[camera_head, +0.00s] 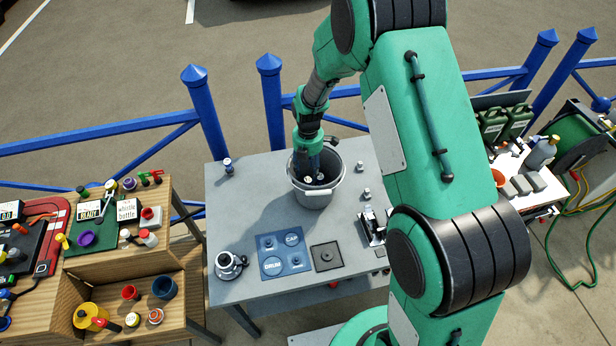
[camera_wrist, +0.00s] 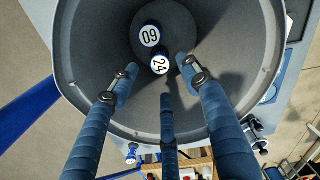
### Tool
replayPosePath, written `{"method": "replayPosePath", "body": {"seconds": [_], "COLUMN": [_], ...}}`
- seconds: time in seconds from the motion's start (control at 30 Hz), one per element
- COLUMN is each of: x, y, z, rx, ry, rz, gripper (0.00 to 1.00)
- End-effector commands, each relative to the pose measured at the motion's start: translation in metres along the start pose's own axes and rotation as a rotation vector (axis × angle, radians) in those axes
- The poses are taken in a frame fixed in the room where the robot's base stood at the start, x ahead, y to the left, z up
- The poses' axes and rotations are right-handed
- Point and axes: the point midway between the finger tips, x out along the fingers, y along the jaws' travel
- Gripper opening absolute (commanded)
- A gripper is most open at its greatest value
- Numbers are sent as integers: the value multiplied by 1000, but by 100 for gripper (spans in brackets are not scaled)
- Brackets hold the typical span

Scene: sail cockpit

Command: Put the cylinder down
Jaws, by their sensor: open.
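A grey bucket (camera_head: 316,197) stands on the grey table. In the wrist view, two small cylinders with white numbered tops lie at the bottom of the bucket (camera_wrist: 95,25). One top (camera_wrist: 150,36) seems to read 09; the other (camera_wrist: 160,63) reads 24, and the two are close together. My gripper (camera_head: 315,172) points down into the bucket. In the wrist view, its three blue fingers (camera_wrist: 160,80) are spread, with nothing between their tips. I cannot tell how far the tips are above the cylinders.
Small pieces (camera_head: 228,165) stand elsewhere on the table (camera_head: 240,200). A blue panel (camera_head: 284,254) and a dark square plate (camera_head: 326,256) lie in front of the bucket. A wooden shelf unit (camera_head: 115,262) stands left. Blue railings (camera_head: 205,110) run behind.

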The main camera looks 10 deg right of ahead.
Motion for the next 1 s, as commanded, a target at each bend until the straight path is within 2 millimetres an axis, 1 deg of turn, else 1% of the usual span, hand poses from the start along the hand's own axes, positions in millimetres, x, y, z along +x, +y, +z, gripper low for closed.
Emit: {"method": "replayPosePath", "body": {"seconds": [0.03,0.1,0.3,0.9,1.0], "x": [-7,-14,-25,-26,-29], "y": [0,0,0,0,0], "z": [0,0,0,0,0], "rx": [0,0,0,0,7], "ry": [0,0,0,0,-1], "rz": [0,1,-1,-1,1], "gripper": [47,47,47,47,47]}}
